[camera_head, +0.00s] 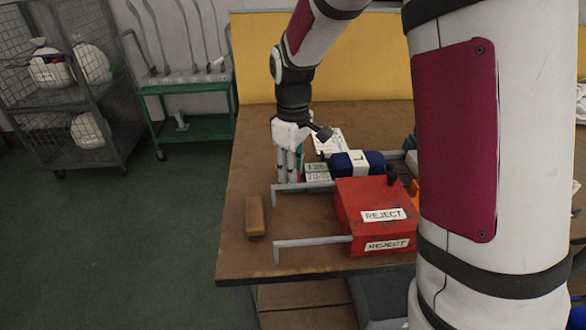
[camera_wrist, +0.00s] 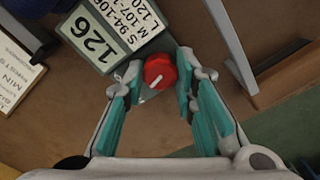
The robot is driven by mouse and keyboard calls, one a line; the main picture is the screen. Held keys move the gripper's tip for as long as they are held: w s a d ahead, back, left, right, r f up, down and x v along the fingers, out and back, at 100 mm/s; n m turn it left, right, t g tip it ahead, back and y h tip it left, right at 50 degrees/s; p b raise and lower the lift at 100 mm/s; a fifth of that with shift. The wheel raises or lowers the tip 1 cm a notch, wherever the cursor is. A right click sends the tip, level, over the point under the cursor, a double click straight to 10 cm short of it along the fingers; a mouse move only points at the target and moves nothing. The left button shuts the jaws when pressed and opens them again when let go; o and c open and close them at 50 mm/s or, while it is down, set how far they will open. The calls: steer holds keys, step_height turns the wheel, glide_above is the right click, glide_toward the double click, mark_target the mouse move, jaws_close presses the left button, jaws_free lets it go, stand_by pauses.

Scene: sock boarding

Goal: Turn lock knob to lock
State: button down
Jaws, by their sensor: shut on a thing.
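A red lock knob (camera_wrist: 160,70) with a white pointer line shows in the wrist view, beside a small grey device with a "126" readout (camera_wrist: 97,42). The pointer line runs slantwise, toward the lower left. My gripper (camera_wrist: 158,76) has its teal-padded fingers on either side of the knob, closed on it. In the head view my gripper (camera_head: 290,167) points down at the table, just left of the device (camera_head: 317,172).
A red box marked "REJECT" (camera_head: 372,192) stands in front right, with grey bars (camera_head: 312,242) reaching left. A brown block (camera_head: 255,217) lies near the table's left edge. A blue and white bundle (camera_head: 357,163) and a white printed card (camera_head: 328,142) are right of my gripper.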

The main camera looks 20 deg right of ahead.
steer(key=c, duration=1.3)
jaws_free()
steer(key=n+b, duration=0.3)
steer(key=n, duration=0.2)
steer(key=shift+f+n+b, duration=0.15)
steer(key=shift+n+b, duration=0.15)
steer(key=shift+b, duration=0.05)
step_height(320, 180, up, 15)
steer(key=p, duration=0.4)
steer(key=s+r+m+t+p, duration=0.2)
steer(key=s+r+m+p, duration=0.4)
steer(key=s+r+p, duration=0.3)
steer(key=s+r, duration=0.4)
steer(key=s, duration=0.3)
steer(key=shift+w, duration=0.1)
